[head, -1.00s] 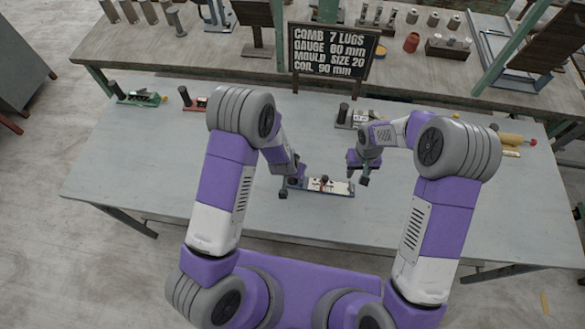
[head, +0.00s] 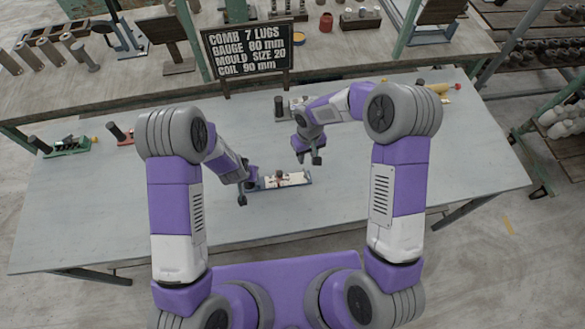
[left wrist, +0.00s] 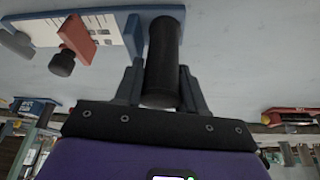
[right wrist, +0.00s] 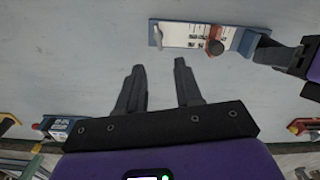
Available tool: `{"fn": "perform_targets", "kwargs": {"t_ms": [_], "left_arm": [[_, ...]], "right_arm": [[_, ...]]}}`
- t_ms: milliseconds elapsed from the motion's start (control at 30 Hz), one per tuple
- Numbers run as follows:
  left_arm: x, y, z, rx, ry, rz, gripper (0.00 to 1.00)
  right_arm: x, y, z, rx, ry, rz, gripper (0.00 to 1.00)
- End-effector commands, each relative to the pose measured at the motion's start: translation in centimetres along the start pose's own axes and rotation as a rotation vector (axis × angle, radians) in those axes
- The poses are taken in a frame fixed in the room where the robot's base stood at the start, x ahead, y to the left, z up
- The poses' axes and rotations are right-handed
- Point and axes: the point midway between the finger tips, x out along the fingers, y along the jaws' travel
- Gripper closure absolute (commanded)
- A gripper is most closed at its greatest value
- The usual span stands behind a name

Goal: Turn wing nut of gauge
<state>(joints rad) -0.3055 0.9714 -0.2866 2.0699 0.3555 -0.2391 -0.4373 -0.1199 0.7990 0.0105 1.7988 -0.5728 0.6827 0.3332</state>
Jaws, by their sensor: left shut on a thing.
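The gauge (head: 297,179) is a blue base with a white scale plate, lying on the grey table between my grippers. It also shows in the left wrist view (left wrist: 100,22) and the right wrist view (right wrist: 185,33). A red slider (left wrist: 77,38) with a dark round knob (left wrist: 62,64) sits on it. A small pale metal piece, perhaps the wing nut (right wrist: 157,37), is at the end away from my left gripper. My left gripper (left wrist: 160,80) is shut on the gauge's black upright handle (left wrist: 164,45). My right gripper (right wrist: 159,67) is open and empty, beyond the gauge's right end in the head view.
A dark sign (head: 248,52) reading "GAUGE 80 mm" stands behind the table. A green-based tool (head: 65,146) and a red one (head: 122,134) lie at the left rear, another device (head: 286,108) behind my right arm. The front of the table is clear.

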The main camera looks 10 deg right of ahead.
Motion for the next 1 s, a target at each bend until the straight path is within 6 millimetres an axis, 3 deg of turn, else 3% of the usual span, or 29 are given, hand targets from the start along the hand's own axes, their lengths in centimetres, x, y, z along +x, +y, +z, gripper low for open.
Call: {"fn": "perform_targets", "kwargs": {"t_ms": [233,700,1000], "left_arm": [[0.0,0.0,-0.1,0.0,0.002,0.0,1.0],[0.0,0.0,-0.1,0.0,0.002,0.0,1.0],[0.0,0.0,-0.1,0.0,0.002,0.0,1.0]], "right_arm": [[0.1,0.2,-0.3,-0.026,0.006,0.007,0.65],[8.8,0.3,-0.3,-0.027,0.005,0.006,0.65],[11.2,0.3,-0.4,-0.026,0.008,0.007,0.65]]}}
